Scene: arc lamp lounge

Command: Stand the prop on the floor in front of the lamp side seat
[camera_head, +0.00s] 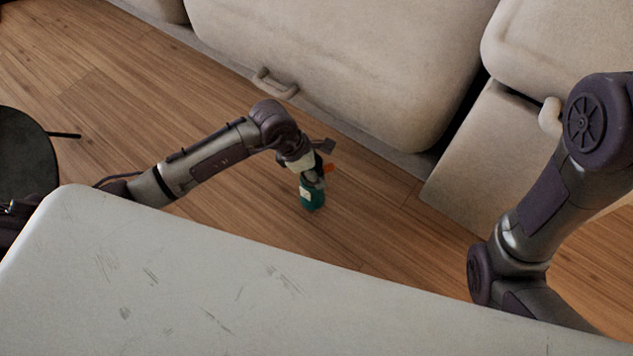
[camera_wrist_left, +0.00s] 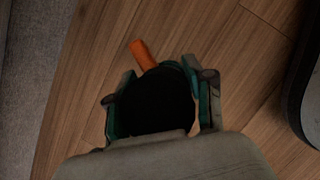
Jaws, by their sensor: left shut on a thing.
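The prop (camera_head: 312,193) is a small teal, bottle-like thing with a pale label and an orange part at its top. My left gripper (camera_head: 309,172) is shut on it near its upper end, in front of the pale sofa. In the left wrist view my left gripper (camera_wrist_left: 155,100) has its fingers on either side of the prop's dark round top, and the orange part (camera_wrist_left: 143,56) sticks out. The prop looks roughly upright and close to the floor; I cannot tell if it touches. The lamp is not clearly seen. My right gripper is out of view.
The wooden floor (camera_head: 235,215) around the prop is clear. A dark round thing (camera_head: 22,155) stands at the left. A scratched pale surface (camera_head: 200,280) fills the foreground.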

